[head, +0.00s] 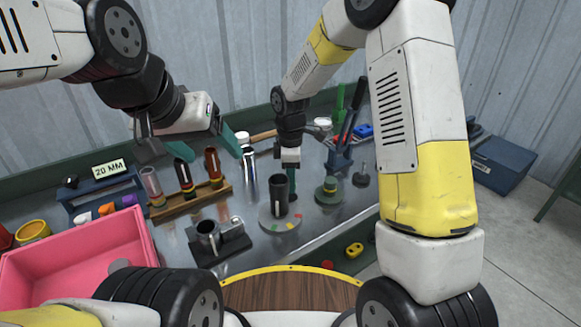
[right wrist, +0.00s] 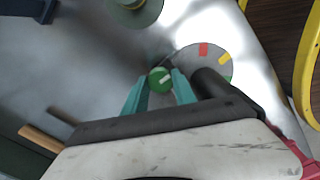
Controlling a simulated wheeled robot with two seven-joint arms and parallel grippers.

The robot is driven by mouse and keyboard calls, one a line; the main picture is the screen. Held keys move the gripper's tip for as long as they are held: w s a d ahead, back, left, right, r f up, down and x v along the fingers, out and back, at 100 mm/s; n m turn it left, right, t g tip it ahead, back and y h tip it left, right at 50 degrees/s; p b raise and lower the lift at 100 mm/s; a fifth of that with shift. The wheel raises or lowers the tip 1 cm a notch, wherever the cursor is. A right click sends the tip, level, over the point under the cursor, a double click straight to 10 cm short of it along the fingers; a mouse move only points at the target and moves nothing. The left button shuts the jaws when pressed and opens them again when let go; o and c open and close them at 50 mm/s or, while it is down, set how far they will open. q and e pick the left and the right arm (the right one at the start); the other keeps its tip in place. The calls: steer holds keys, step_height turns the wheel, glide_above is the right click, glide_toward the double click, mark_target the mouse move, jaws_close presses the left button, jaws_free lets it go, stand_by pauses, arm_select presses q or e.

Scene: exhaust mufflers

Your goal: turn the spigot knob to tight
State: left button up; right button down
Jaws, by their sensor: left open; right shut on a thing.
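The green spigot knob (right wrist: 160,79) with a white pointer mark shows in the right wrist view, between the fingertips of my right gripper (right wrist: 159,77). The right gripper is shut on it. The pointer slants up and to the right, towards a grey disc (right wrist: 190,60) with red, yellow and green marks. In the head view, my right gripper (head: 293,182) reaches down behind a dark upright cylinder (head: 278,190) on the disc (head: 268,222); the knob is hidden there. My left gripper (head: 208,143) is open and empty, above the back of the bench.
A wooden rack (head: 190,204) holds several tubes at left. A pink bin (head: 75,255) stands front left. A dark fixture with a cup (head: 222,243) is left of the disc. A green round base (head: 328,196) and blue tool holder (head: 338,160) stand to the right.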

steer(key=m, duration=0.8)
steer(key=shift+m, duration=0.4)
steer(key=m, duration=0.4)
steer(key=shift+m, duration=2)
steer(key=c, duration=1)
jaws_free()
steer(key=shift+r, duration=0.1)
